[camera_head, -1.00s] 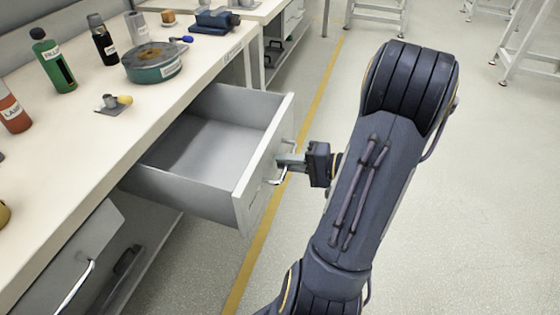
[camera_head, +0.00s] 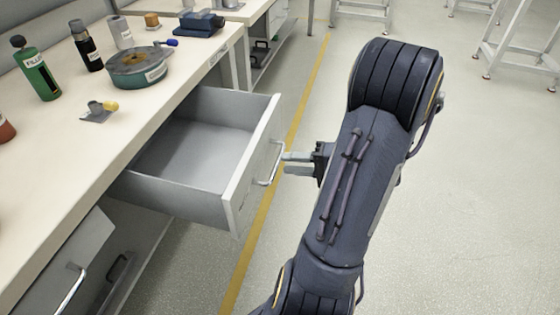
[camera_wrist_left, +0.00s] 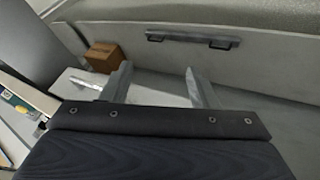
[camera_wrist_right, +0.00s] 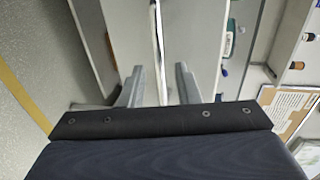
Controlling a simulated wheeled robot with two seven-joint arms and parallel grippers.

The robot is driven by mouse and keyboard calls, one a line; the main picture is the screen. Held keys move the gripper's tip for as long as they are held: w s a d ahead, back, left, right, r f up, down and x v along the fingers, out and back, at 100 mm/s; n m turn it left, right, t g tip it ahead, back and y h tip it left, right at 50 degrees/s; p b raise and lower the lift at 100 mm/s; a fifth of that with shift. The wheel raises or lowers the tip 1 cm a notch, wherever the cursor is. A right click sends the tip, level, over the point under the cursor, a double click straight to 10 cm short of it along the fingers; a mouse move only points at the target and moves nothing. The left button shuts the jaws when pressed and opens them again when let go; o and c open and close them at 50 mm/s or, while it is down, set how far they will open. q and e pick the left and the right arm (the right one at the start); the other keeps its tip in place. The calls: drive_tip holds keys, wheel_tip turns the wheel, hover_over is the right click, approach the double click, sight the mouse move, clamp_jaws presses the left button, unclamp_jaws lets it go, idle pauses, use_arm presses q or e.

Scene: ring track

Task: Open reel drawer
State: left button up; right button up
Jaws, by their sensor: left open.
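The drawer (camera_head: 231,196) under the workbench is pulled out and its inside is empty. Its bar handle (camera_head: 272,164) is on the front panel. My right gripper (camera_head: 287,162) is just off the front panel, with its fingertips close to the handle. In the right wrist view its fingers (camera_wrist_right: 158,88) are apart, and the handle bar (camera_wrist_right: 157,40) runs in line with the gap between them. I cannot tell whether they touch it. My left gripper (camera_wrist_left: 161,88) is outside the head view. In the left wrist view it is open and empty.
The workbench (camera_head: 150,110) carries a green bottle (camera_head: 42,75), a dark bottle (camera_head: 86,48) and a round green tin (camera_head: 135,68). A second drawer front (camera_head: 62,270) is at the lower left. A cardboard box (camera_wrist_left: 104,56) shows in the left wrist view.

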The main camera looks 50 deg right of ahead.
use_arm(q)
drive_tip(key=shift+r, duration=0.15)
use_arm(e)
drive_tip(key=shift+v, duration=1.7)
use_arm(q)
drive_tip(key=shift+s, duration=0.1)
use_arm(e)
drive_tip(key=shift+s, duration=0.1)
